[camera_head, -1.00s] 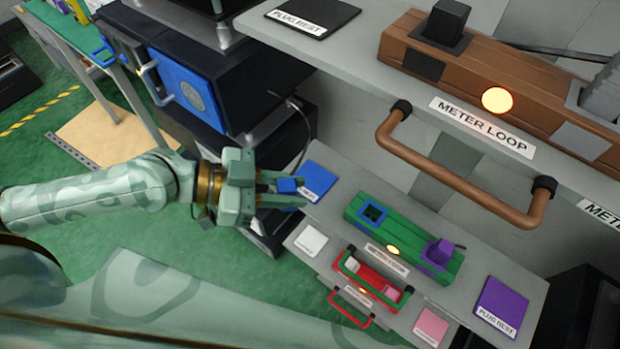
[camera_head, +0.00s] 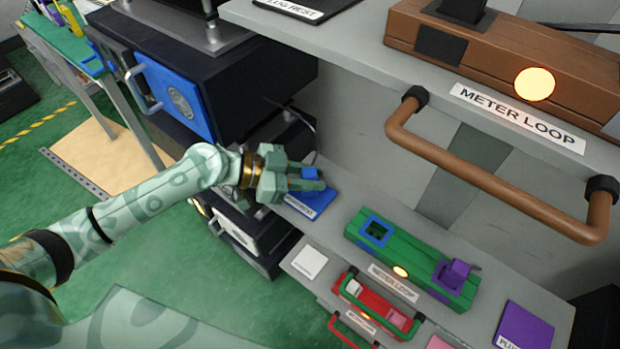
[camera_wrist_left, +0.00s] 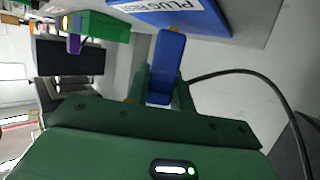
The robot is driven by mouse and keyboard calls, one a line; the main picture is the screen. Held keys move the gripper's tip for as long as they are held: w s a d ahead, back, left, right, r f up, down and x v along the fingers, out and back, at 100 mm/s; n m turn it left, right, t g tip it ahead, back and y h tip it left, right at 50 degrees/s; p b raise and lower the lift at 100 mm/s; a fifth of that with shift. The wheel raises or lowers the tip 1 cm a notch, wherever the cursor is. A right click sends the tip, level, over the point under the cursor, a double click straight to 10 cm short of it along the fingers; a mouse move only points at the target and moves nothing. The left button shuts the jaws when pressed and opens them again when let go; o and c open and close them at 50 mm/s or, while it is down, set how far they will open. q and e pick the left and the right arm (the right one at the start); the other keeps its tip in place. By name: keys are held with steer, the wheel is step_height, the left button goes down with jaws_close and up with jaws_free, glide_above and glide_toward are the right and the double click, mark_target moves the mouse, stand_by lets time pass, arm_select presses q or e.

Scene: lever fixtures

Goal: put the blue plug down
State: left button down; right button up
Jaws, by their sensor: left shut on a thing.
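My left gripper (camera_head: 308,180) is shut on the blue plug (camera_head: 310,173), over the blue plug rest pad (camera_head: 318,203) at the left end of the lower shelf. In the left wrist view the blue plug (camera_wrist_left: 168,65) sits between the two green fingers, with the blue pad (camera_wrist_left: 190,14) just beyond it and a dark cable at the right. I cannot tell whether the plug touches the pad. The green fixture (camera_head: 415,262) has an empty blue-rimmed socket (camera_head: 376,230) and a purple plug (camera_head: 452,272). My right gripper is not in view.
The brown meter loop box (camera_head: 500,60) stands on the upper shelf, and its copper handle (camera_head: 490,185) juts out in front. A red fixture (camera_head: 375,305), a white pad (camera_head: 308,262) and a purple pad (camera_head: 524,328) lie lower down. A black cabinet with a blue door (camera_head: 175,95) stands left.

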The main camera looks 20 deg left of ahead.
arm_select(q)
steer(key=shift+f, duration=0.25)
steer(key=shift+f, duration=0.15)
steer(key=c, duration=1.2)
jaws_free()
steer(key=shift+r, duration=0.25)
steer(key=v, duration=1.2)
